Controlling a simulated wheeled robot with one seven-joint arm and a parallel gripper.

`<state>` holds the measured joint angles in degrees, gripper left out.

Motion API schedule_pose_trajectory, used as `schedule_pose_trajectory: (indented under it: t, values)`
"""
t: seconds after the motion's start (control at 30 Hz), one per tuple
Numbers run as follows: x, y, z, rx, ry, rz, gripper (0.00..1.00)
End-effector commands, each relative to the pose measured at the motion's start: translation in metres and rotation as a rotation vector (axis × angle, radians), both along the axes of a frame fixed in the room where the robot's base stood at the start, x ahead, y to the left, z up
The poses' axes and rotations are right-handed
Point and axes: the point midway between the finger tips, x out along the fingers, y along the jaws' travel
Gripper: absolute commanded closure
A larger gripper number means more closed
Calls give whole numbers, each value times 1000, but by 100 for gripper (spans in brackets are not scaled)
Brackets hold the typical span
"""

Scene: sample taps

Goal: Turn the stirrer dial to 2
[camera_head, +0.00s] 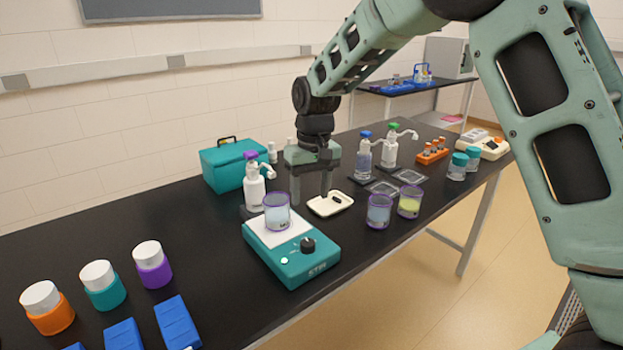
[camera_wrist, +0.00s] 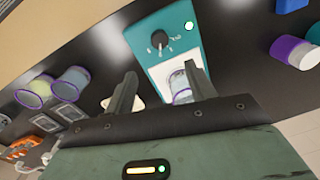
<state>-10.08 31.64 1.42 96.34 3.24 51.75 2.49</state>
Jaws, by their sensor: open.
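The teal stirrer (camera_head: 293,253) stands on the black bench with a white top plate and a black dial (camera_head: 307,245) on its front part. A beaker (camera_head: 277,212) of pale blue liquid with a purple rim stands on the plate. My gripper (camera_head: 311,197) is open and empty, above the bench behind the stirrer. In the wrist view its two fingers (camera_wrist: 156,85) stand apart, with the beaker (camera_wrist: 181,94) partly showing between them.
Two beakers (camera_head: 379,211) stand right of the stirrer. A small white dish (camera_head: 330,204) lies near my gripper. Pump bottles (camera_head: 254,185) stand behind, one close to the stirrer. A teal box (camera_head: 233,166) is at the back. Capped jars (camera_head: 103,285) and blue racks (camera_head: 176,322) are at left.

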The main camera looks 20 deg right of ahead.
Motion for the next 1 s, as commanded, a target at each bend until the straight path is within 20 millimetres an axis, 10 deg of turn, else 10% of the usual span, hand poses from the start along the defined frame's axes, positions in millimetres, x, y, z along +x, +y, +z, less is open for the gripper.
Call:
schedule_pose_trajectory:
  t: [0.3,0.83,1.0]
  values:
    - [1,-2,37,0,-2,0,45]
    - [0,-2,39,1,0,1,45]
    - [-43,30,45,24,-2,76,45]
